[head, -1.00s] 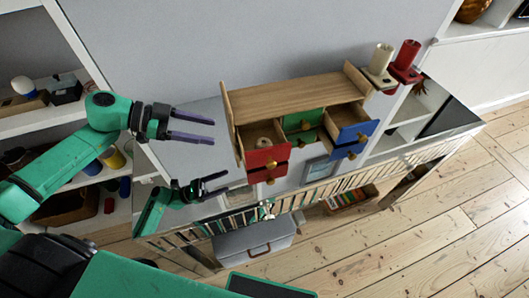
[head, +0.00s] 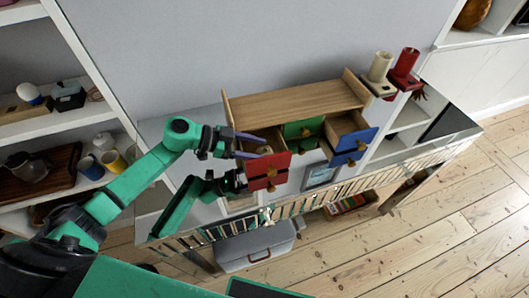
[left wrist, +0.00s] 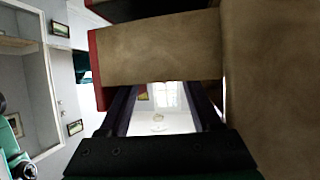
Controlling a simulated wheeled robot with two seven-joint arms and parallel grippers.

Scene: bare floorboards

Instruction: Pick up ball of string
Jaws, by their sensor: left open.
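A small beige round thing, seemingly the ball of string (head: 265,150), sits inside the open red drawer (head: 268,171) of the small wooden chest and is partly hidden by my fingers. My left gripper (head: 258,147) is open, with its fingers reaching over the left side of that drawer. I cannot tell whether they touch the ball. In the left wrist view the wooden drawer side (left wrist: 160,50) with its red edge crosses just beyond the gripper (left wrist: 163,100). The ball cannot be made out there. My right gripper is not in view.
The chest (head: 290,103) stands on a glossy cabinet that mirrors my arm. Green (head: 300,129) and blue (head: 355,140) drawers are open beside the red one. A slatted rail (head: 340,191) runs along the front.

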